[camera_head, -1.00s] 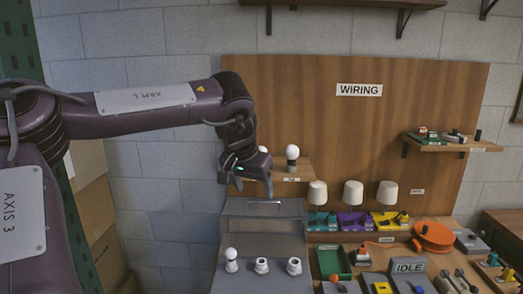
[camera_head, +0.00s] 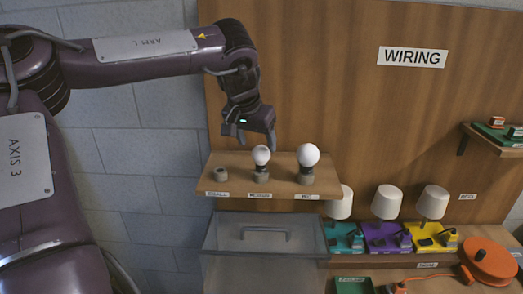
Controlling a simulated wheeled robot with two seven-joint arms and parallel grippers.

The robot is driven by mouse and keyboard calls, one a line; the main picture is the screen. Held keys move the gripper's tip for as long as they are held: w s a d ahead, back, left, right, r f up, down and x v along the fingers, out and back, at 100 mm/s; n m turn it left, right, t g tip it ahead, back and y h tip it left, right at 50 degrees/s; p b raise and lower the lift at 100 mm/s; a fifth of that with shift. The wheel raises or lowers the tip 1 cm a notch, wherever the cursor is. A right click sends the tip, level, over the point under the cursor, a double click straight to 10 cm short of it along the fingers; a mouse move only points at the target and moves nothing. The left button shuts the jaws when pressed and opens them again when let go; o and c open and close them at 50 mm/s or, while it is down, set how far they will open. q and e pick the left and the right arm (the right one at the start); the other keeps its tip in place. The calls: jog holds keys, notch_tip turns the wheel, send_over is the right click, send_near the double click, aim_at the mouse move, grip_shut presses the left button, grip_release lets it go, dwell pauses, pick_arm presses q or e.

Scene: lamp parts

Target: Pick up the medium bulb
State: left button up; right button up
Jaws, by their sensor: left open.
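The medium bulb (camera_head: 261,154), white and round, stands upright in a grey holder at the middle of the small wooden shelf (camera_head: 232,183), above the middle label. A larger white bulb (camera_head: 308,154) stands in a holder to its right. The left holder (camera_head: 220,173), over the label reading SMALL, has no bulb. My left gripper (camera_head: 257,142) is open and points down just above and slightly left of the medium bulb. One finger overlaps the space beside the bulb's top; I cannot tell whether they touch. My right gripper is not in view.
A grey lidded box with a handle (camera_head: 263,234) stands below the shelf. Several white-shaded lamps on coloured bases (camera_head: 387,203) stand to the right, near an orange reel (camera_head: 489,259). The wooden back panel (camera_head: 340,100) rises close behind the shelf.

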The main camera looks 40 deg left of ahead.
aim_at(262, 159)
pick_arm(q)
jog(key=shift+w+f+p, duration=0.15)
jog(key=shift+f+p, duration=0.25)
jog(key=shift+f, duration=0.3)
jog(key=shift+d+f+p, duration=0.1)
jog(key=shift+f+p, duration=0.25)
jog(key=p+x, duration=0.2)
jog(key=x, duration=0.2)
jog(key=shift+w+f+p, duration=0.15)
jog(key=shift+f+p, duration=0.1)
jog(key=shift+p, duration=0.1)
jog(key=shift+w+f, duration=0.15)
jog(key=shift+f, duration=0.05)
jog(key=shift+d, duration=0.1)
jog(key=shift+c, duration=0.5)
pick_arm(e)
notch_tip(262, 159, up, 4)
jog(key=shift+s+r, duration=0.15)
pick_arm(q)
jog(key=c, duration=0.8)
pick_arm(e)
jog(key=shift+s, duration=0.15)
